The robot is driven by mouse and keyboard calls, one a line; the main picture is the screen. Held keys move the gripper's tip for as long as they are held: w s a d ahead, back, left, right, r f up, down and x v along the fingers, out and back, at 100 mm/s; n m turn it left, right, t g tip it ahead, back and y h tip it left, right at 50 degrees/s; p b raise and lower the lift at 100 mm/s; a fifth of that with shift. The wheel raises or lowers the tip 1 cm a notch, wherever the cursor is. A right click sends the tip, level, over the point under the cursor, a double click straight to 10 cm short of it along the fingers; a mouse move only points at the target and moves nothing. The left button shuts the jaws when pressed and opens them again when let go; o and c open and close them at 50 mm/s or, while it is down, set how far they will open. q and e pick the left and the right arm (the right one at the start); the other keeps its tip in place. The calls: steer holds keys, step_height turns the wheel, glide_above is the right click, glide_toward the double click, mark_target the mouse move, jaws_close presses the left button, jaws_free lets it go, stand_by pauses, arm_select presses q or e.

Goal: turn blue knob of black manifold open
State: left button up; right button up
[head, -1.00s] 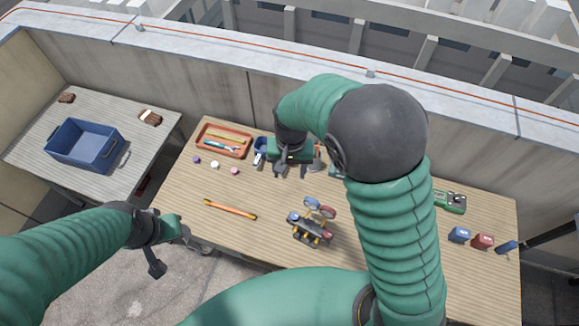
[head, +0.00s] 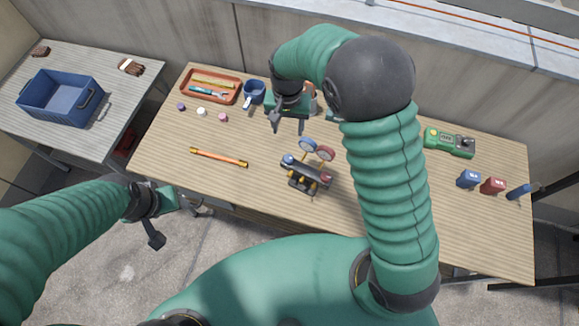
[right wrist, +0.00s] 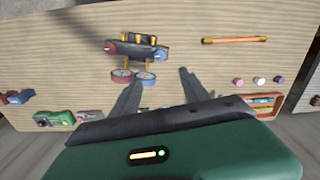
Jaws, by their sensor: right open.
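The black manifold (head: 310,175) stands on the wooden workbench (head: 250,190), with brass fittings and a blue and a red gauge. Its blue knob (head: 288,160) is at the left end in the head view, its red knob (head: 326,178) at the right end. In the right wrist view the blue knob (right wrist: 163,53) is at the manifold's right end. My right gripper (head: 287,126) is open and empty, behind the manifold and apart from it. Its spread fingers show in the right wrist view (right wrist: 158,85). My left gripper (head: 172,226) hangs off the bench's front left, its fingers apart and empty.
An orange pipe (head: 219,157) lies left of the manifold. A tool tray (head: 211,87), a blue mug (head: 254,92) and small caps are at the back left. A green device (head: 449,143) and blue and red blocks are at right. A blue bin (head: 60,96) stands on a side table.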

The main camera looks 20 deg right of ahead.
steer(key=f, duration=0.2)
steer(key=p, duration=0.2)
glide_above(288, 157)
step_height(288, 157, down, 6)
step_height(288, 157, down, 9)
steer(key=shift+s+d+p, duration=0.1)
steer(key=shift+s+p, duration=0.05)
steer(key=shift+p, duration=0.85)
steer(key=shift+f, duration=0.6)
arm_select(q)
steer(key=v, duration=0.3)
steer(key=shift+w, duration=0.35)
arm_select(e)
jaws_close()
